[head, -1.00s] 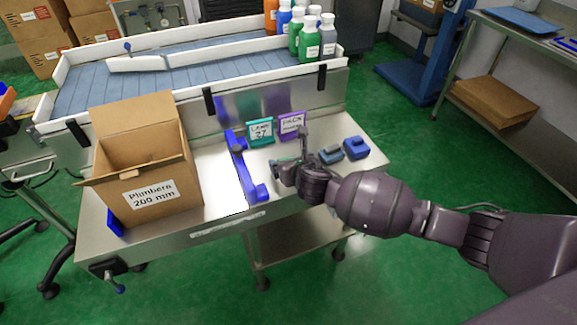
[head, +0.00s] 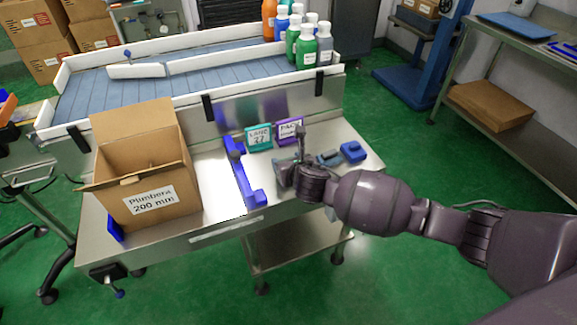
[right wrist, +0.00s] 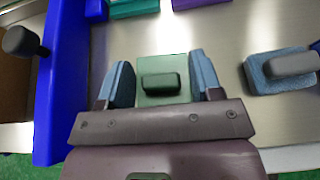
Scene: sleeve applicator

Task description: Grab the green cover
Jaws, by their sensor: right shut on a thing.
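The green cover (right wrist: 163,90) is a small block with a dark raised grip on top. In the right wrist view it sits between the two blue fingertips of my right gripper (right wrist: 163,88), which is shut on it. In the head view my right gripper (head: 284,172) is low over the front of the steel bench, right of the blue bracket. The cover is mostly hidden there by the gripper and wrist. My left gripper is in neither view.
The blue bracket (head: 243,176) with a dark knob stands left of my right gripper, and an open cardboard box (head: 115,187) stands further left. A blue block (head: 353,152) lies to the right.

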